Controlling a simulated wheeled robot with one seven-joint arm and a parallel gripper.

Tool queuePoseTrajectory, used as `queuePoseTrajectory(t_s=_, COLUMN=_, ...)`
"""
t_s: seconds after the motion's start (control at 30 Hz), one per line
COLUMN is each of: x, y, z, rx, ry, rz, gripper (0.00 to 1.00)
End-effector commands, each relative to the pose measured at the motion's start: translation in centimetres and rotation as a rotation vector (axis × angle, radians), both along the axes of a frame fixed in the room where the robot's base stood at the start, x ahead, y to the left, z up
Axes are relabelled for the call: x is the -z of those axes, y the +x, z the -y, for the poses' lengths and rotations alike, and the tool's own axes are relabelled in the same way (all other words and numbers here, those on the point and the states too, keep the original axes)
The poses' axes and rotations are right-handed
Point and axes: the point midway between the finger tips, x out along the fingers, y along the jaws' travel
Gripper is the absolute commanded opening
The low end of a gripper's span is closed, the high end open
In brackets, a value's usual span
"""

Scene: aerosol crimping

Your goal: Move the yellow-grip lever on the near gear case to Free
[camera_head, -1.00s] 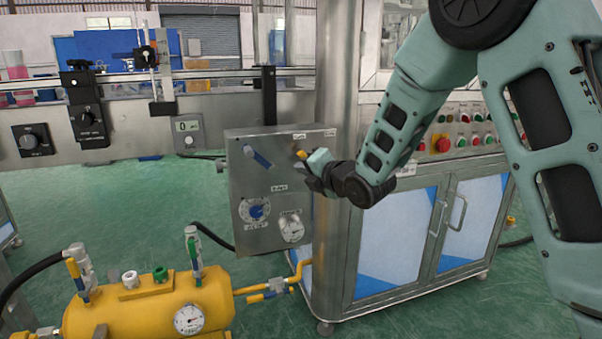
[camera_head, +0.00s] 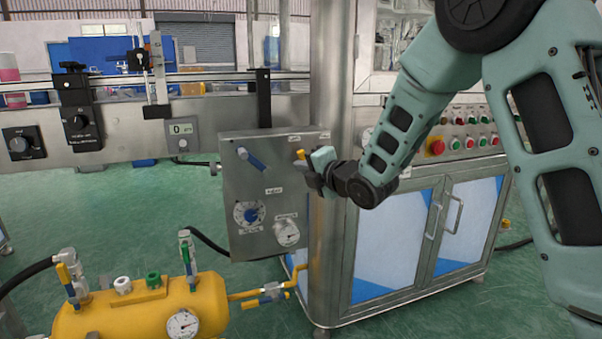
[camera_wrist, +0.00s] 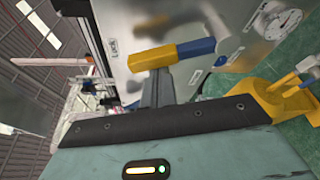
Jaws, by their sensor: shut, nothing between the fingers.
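The near gear case is a grey metal box (camera_head: 262,178) left of the steel column in the head view. Its yellow-grip lever (camera_head: 301,154) is at the upper right of the face, mostly hidden by my gripper.
A blue-grip lever (camera_head: 252,160), a blue dial (camera_head: 248,214) and a gauge (camera_head: 287,232) share the case face. The steel column (camera_head: 334,110) and cabinet (camera_head: 400,240) stand close on the right. A yellow tank (camera_head: 140,306) with valves is at lower left.

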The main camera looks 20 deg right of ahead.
Motion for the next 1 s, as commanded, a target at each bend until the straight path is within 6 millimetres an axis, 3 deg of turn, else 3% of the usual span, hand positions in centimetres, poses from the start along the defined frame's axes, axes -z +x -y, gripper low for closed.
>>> queuePoseTrajectory(t_s=0.7, x=-0.7, y=-0.1, z=4.7, rx=0.002, ry=0.633, rz=0.017, gripper=0.0)
queuePoseTrajectory(t_s=1.0, x=-0.7, y=-0.1, z=6.0, rx=0.001, ry=0.761, rz=0.021, gripper=0.0)
